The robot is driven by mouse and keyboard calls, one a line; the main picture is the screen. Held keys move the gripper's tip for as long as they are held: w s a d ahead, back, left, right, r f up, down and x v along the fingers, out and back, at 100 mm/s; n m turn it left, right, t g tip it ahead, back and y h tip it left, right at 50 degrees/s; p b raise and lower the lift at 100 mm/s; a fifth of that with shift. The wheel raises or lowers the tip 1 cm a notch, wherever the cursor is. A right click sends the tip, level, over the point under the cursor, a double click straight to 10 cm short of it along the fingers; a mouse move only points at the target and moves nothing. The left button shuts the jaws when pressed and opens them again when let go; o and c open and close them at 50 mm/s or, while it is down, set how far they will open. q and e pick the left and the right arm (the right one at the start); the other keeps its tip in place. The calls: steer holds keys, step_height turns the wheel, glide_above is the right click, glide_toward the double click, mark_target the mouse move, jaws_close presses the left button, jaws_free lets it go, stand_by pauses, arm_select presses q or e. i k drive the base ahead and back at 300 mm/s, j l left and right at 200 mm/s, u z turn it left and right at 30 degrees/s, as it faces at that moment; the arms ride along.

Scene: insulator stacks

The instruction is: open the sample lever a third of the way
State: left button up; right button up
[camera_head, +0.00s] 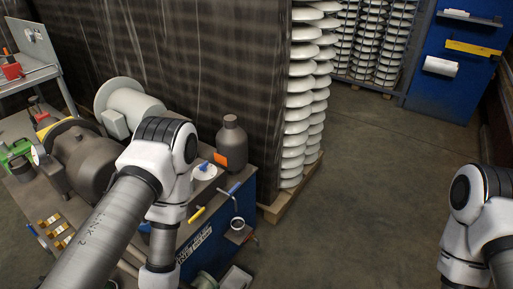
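A small blue-handled lever (234,188) sticks out at the right end of the blue bench, above a small cup (238,224) on a bracket. It looks like the sample lever, but its exact angle is too small to tell. A yellow handle (197,214) sits just left of it on the bench front. My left arm crosses the bench to the left of the lever, its wrist links pointing down, and its gripper is not visible. My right arm is at the right edge, far from the lever, and its gripper is out of view.
The blue bench (218,215) carries a dark grey bottle with an orange label (231,145) and a dark rounded machine (88,160). Stacks of white insulators (298,100) stand behind on a pallet. The floor (365,190) between bench and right arm is clear.

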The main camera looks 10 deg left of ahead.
mark_target(230, 191)
steer(key=u, duration=1.05)
steer(key=i+u, duration=0.55)
steer(key=k+l, duration=0.05)
steer(key=k, duration=0.05)
